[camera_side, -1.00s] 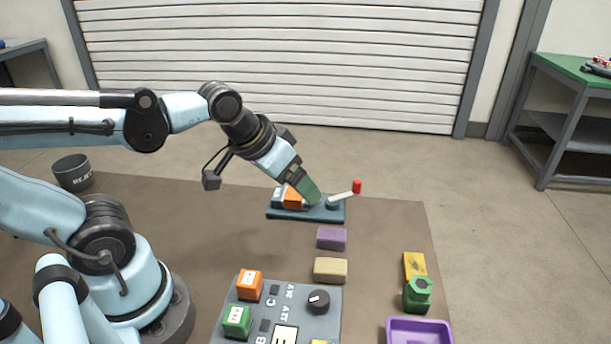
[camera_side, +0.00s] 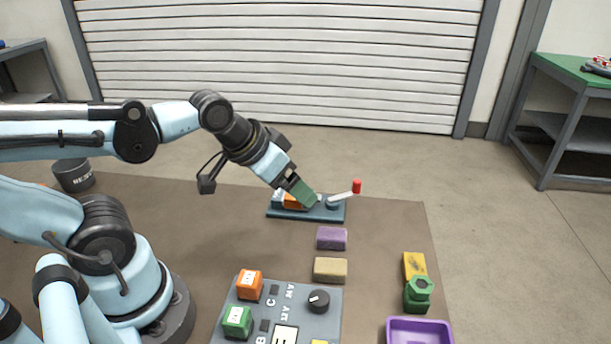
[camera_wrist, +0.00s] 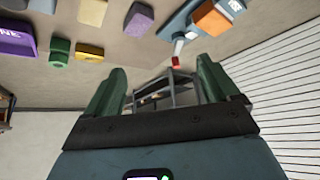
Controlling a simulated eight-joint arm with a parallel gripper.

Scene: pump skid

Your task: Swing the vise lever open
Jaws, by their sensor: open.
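The vise is a blue base plate (camera_side: 290,214) at the far side of the brown mat, with an orange block (camera_side: 291,203) on it. Its white lever (camera_side: 341,198) ends in a red knob (camera_side: 356,187) and points right and slightly up. My gripper (camera_side: 307,200) slants down over the vise, left of the lever, its green fingers hiding part of the vise. In the wrist view the fingers of my gripper (camera_wrist: 162,66) are apart with nothing between them. The red knob (camera_wrist: 176,62) shows beyond the fingertips, below the orange block (camera_wrist: 212,19). Contact with the vise cannot be told.
A purple block (camera_side: 331,238) and a tan block (camera_side: 330,270) lie in front of the vise. A control panel (camera_side: 300,306) is nearer. The mat right of the lever is clear.

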